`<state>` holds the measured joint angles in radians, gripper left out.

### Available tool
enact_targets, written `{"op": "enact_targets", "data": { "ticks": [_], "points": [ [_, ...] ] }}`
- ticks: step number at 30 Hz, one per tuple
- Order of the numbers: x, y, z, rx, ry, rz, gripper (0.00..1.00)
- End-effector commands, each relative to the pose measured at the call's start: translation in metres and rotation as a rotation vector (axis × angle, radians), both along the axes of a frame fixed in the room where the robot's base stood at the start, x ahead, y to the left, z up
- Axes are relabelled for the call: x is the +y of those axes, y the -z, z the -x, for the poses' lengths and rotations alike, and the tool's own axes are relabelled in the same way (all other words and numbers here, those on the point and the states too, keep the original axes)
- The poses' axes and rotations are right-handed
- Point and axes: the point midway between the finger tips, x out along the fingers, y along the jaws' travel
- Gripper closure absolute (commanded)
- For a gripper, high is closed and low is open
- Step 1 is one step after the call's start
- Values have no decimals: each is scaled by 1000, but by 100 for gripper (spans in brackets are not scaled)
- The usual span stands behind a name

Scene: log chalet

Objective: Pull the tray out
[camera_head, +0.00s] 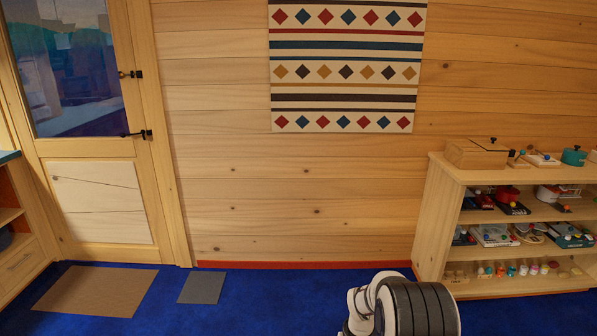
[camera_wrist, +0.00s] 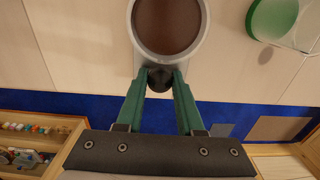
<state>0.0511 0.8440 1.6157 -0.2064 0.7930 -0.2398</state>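In the wrist view, my gripper (camera_wrist: 161,76) has two green fingers reaching forward, one on each side of a small dark knob (camera_wrist: 160,79). I see no clear gap between fingertips and knob, but I cannot tell whether they grip it. The knob sits at the near edge of a round grey-rimmed vessel (camera_wrist: 205,20) with a brown inside, seen from above. I cannot make out the tray as a separate piece; the fingers and the vessel may hide it. The head view does not show my gripper, the knob or the vessel, only a white and dark link of my arm at the bottom.
A green and clear round container (camera_wrist: 275,20) stands beside the vessel on a pale surface (camera_wrist: 80,50). In the head view, a shelf (camera_head: 437,215) with small goods stands right, and a door (camera_head: 100,200) left. Two mats (camera_head: 95,291) lie on the blue floor (camera_head: 265,300).

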Motion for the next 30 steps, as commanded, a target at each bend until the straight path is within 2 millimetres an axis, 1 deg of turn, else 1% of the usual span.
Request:
{"op": "enact_targets", "data": {
  "ticks": [1, 4, 5, 14, 27, 30],
  "points": [
    [0, 0, 0, 0, 0, 0, 56],
    [0, 0, 0, 0, 0, 0, 38],
    [0, 0, 0, 0, 0, 0, 35],
    [0, -2, 0, -1, 0, 0, 35],
    [0, -51, -1, -2, 0, 0, 35],
    [0, -58, 0, -1, -1, 0, 35]
  ]
}}
